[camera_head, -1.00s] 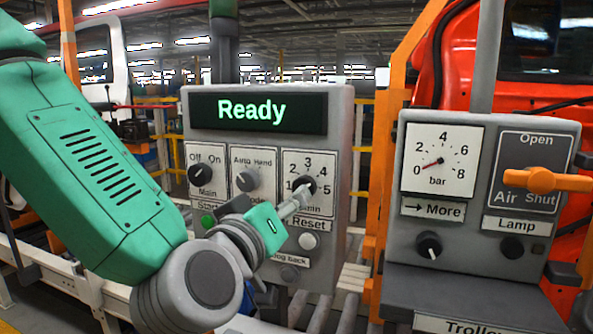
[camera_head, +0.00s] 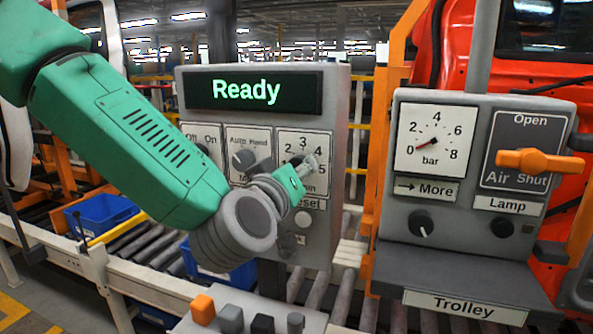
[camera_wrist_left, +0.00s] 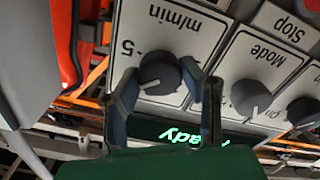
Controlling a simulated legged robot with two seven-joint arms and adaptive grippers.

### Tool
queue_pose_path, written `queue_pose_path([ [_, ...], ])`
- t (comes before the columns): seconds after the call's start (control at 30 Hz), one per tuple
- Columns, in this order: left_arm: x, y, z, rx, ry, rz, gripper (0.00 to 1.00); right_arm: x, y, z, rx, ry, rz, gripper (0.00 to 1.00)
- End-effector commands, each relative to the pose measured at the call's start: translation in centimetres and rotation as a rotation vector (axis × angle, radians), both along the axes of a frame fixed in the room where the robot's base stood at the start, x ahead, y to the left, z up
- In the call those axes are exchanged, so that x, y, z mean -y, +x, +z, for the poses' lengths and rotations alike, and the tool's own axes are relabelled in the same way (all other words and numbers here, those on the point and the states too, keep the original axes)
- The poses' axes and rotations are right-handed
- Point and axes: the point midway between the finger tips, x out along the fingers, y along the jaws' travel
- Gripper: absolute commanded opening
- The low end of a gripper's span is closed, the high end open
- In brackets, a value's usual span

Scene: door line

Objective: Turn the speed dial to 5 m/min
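The speed dial is a dark round knob on a white plate on the grey control box (camera_head: 340,110). In the head view my left gripper (camera_head: 305,166) covers much of its plate (camera_head: 305,143). In the left wrist view, turned upside down, the knob (camera_wrist_left: 160,74) sits between the two fingers of my left gripper (camera_wrist_left: 160,88). The fingertips lie close on both sides of the knob; I cannot tell whether they press on it. The knob's pale mark points down-left in this view, away from the printed 5 (camera_wrist_left: 127,47). My right gripper is not in view.
The mode knob (camera_wrist_left: 250,97) is beside the dial. The display (camera_head: 250,91) reads Ready. At right stands the trolley panel (camera_head: 385,200) with a gauge (camera_head: 433,142) and an orange air handle (camera_head: 540,161). Several small blocks, one orange (camera_head: 203,309), show at the bottom.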

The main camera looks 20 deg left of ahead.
Motion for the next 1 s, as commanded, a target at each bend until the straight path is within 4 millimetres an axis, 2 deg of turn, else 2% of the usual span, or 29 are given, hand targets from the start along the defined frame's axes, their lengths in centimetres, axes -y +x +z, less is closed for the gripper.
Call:
queue_pose_path([
  [0.27,0.0,0.0,-0.4,-0.01,0.025,-0.003,0.07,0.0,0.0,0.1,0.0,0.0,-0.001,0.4],
  [0.47,0.0,0.0,-0.4,-0.008,0.114,-0.002,0.07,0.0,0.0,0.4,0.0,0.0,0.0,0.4],
  [1.0,0.0,-0.1,-0.6,0.004,0.578,-0.004,0.07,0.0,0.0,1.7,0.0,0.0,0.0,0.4],
])
